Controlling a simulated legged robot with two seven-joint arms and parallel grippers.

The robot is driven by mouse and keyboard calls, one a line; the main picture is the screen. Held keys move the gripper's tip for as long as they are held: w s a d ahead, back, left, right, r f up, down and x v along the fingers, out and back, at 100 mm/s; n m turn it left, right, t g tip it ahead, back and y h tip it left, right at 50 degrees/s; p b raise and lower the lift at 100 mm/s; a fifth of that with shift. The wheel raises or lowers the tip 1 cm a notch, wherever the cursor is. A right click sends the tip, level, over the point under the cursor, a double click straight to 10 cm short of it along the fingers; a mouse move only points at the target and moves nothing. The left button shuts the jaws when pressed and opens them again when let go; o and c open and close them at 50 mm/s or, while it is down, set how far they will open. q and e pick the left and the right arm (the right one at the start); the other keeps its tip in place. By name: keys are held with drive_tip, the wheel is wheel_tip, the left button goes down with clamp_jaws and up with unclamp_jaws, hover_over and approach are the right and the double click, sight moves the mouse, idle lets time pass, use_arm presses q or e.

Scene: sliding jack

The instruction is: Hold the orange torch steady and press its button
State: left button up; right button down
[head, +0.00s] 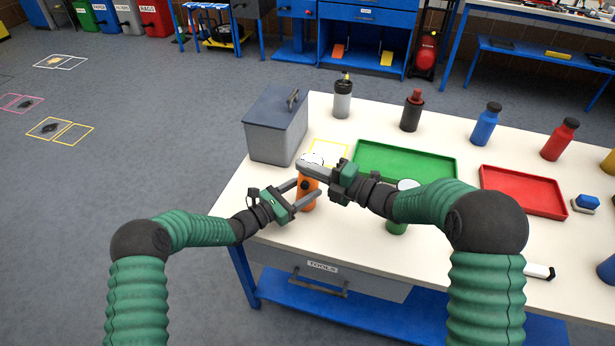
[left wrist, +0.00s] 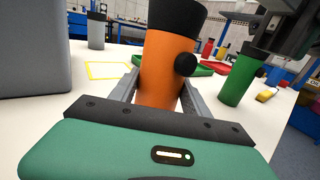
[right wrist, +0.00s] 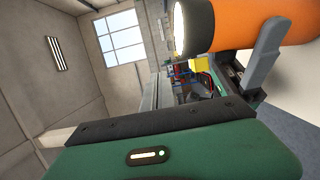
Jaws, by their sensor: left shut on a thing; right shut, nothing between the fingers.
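The orange torch (head: 306,204) stands upright at the near left part of the bench, with its black head up and a pale lens on top. My left gripper (head: 307,189) is shut on its body, one finger on each side, as the left wrist view shows (left wrist: 160,88). The round black button (left wrist: 186,64) sticks out from the torch's side, clear of the fingers. My right gripper (head: 303,167) is shut and empty, close beside the torch's head, and partly hides it. In the right wrist view the torch (right wrist: 255,25) lies across the top right; contact with the button cannot be seen.
A grey toolbox (head: 275,135) stands behind left, beside a yellow-outlined square (head: 329,150). Green (head: 405,177) and red (head: 523,186) trays lie right. A green torch (head: 397,227) stands under my right arm. Several bottles line the back.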

use_arm(q)
drive_tip(key=o, duration=1.2)
drive_tip(key=shift+a+f, duration=0.15)
drive_tip(key=o, duration=0.5)
drive_tip(key=shift+w, duration=0.15)
